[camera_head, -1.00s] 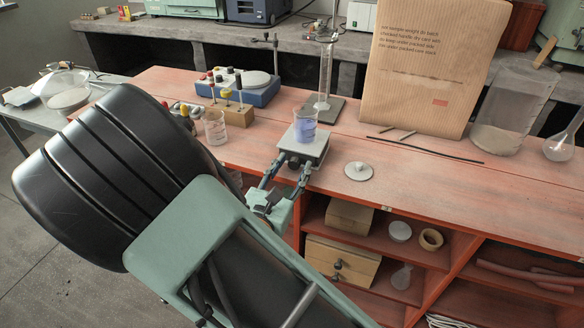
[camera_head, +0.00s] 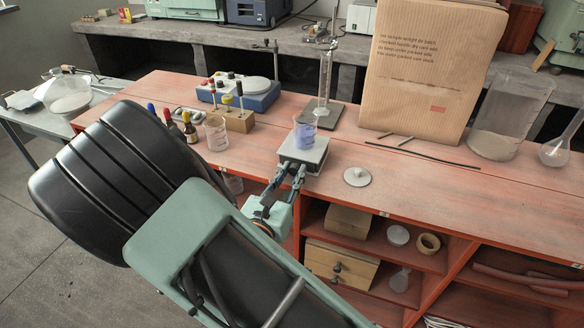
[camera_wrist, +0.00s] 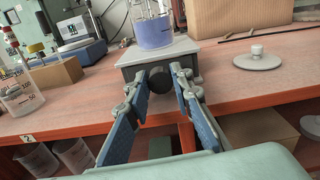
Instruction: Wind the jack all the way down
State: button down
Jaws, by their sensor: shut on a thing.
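The jack (camera_head: 316,157) stands at the front edge of the red bench, its pale grey top plate a little above the bench top. A beaker of blue-violet liquid (camera_head: 304,134) stands upright on the plate. In the wrist view the jack (camera_wrist: 184,50) shows a dark round knob (camera_wrist: 159,81) on its front, and the beaker (camera_wrist: 154,34) is partly cut off at the top. My gripper (camera_head: 289,173) reaches up to the jack's front. In the wrist view my gripper (camera_wrist: 160,84) has its fingertips on either side of the knob, shut on it. The jack's folding parts are mostly hidden.
A white lid with a knob (camera_head: 357,176) lies right of the jack. A beaker (camera_head: 216,131) and a wooden block with bottles (camera_head: 236,121) stand left. A cylinder on a stand (camera_head: 324,90) is behind. A dark rod (camera_head: 420,154) lies at right.

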jog(key=shift+r+n+p, duration=0.2)
jog(key=shift+n+p, duration=0.95)
jog(key=shift+n, duration=0.05)
jog(key=shift+f+n, duration=0.2)
jog(key=shift+n, duration=0.1)
jog(key=c, duration=1.7)
grip_release()
jog(key=shift+s, duration=0.1)
jog(key=v, duration=1.2)
